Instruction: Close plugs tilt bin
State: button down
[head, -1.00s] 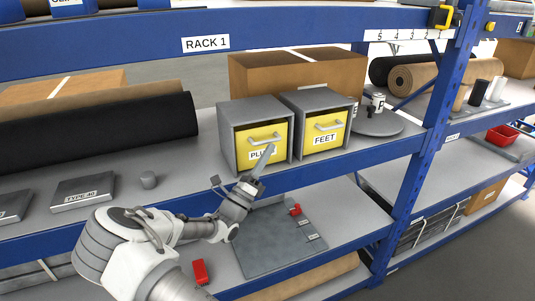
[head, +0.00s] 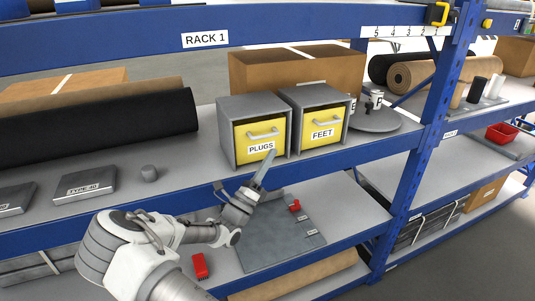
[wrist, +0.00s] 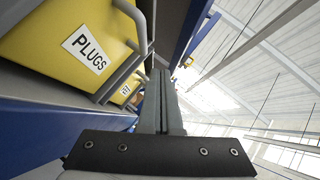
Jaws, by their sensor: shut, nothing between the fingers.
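The plugs bin (head: 250,129) has a yellow front with a pale handle and a PLUGS label, set in a grey housing on the upper shelf of Rack 1. Its front sits inside the housing much like the neighbouring bin's; a small remaining tilt cannot be ruled out. In the wrist view the plugs bin (wrist: 55,25) fills the upper left, its handle near the fingers. My gripper (head: 271,154) is shut and empty, pointing up just in front of the shelf edge below the label. Its fingers stand together in the wrist view (wrist: 161,78), apart from the front.
The feet bin (head: 310,122) stands directly right of it, also with a yellow front. A cardboard box (head: 300,68) is behind both. A grey round turntable (head: 380,122) is farther right. The blue shelf beam (head: 350,152) runs beside my gripper; a lower shelf holds a grey mat (head: 270,245).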

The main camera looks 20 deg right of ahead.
jog(key=s+a+f+b, duration=0.2)
jog(key=s+a+f, duration=0.2)
jog(key=s+a, duration=0.3)
jog(key=s+d+f+m+g+y+b, duration=0.1)
jog(key=s+d+m+g+y, duration=0.4)
jog(key=s+m+g, duration=0.4)
jog(key=s+d+f+m+g+y, duration=0.1)
jog(key=s+d+m+g+y, duration=0.3)
jog(key=s+m+g, duration=0.45)
jog(key=s+a+r+m+t+y, duration=0.3)
jog(key=a+r+m+t+y, duration=0.2)
jog(key=a+m+y, duration=0.1)
jog(key=s+a+r+m+t+y, duration=0.3)
jog(key=a+r+m+t+y, duration=0.2)
jog(key=m, duration=0.4)
jog(key=shift+s+a+r+y+b, duration=0.25)
jog(key=shift+s+a+y+b, duration=0.2)
jog(key=shift+a+y, duration=0.45)
jog(key=shift+a+m, duration=0.1)
jog(key=shift+m, duration=0.15)
